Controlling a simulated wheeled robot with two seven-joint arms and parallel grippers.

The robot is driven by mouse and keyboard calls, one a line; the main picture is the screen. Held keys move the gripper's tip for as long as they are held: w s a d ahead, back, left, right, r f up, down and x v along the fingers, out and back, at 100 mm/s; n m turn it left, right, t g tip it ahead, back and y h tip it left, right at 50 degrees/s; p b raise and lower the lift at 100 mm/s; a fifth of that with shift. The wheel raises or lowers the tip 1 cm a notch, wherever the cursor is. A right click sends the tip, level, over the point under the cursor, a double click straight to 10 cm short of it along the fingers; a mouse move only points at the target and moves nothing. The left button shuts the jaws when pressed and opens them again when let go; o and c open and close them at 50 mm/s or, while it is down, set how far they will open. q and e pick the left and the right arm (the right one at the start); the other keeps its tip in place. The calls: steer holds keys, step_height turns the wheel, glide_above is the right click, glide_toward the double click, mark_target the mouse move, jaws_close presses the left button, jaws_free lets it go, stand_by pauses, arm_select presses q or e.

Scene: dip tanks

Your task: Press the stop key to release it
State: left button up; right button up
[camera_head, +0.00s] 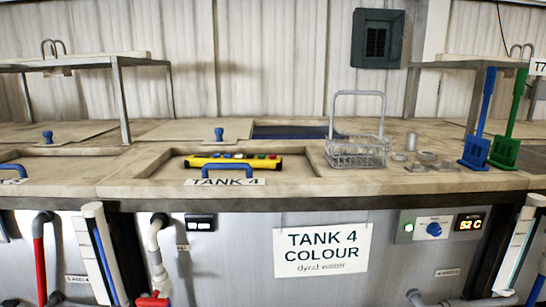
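A yellow control box (262,164) with a row of small coloured keys lies on the closed lid of tank 4, behind the lid's blue handle (228,169). The keys are too small for me to tell which one is the stop key or whether it is pressed in. Neither of my grippers is in view.
A wire basket (357,152) with a tall handle stands right of the lid, beside several small metal pieces (426,157). Blue (476,149) and green (506,150) upright tools stand further right. A raised shelf (75,61) is at the left. The lid's front is mostly clear.

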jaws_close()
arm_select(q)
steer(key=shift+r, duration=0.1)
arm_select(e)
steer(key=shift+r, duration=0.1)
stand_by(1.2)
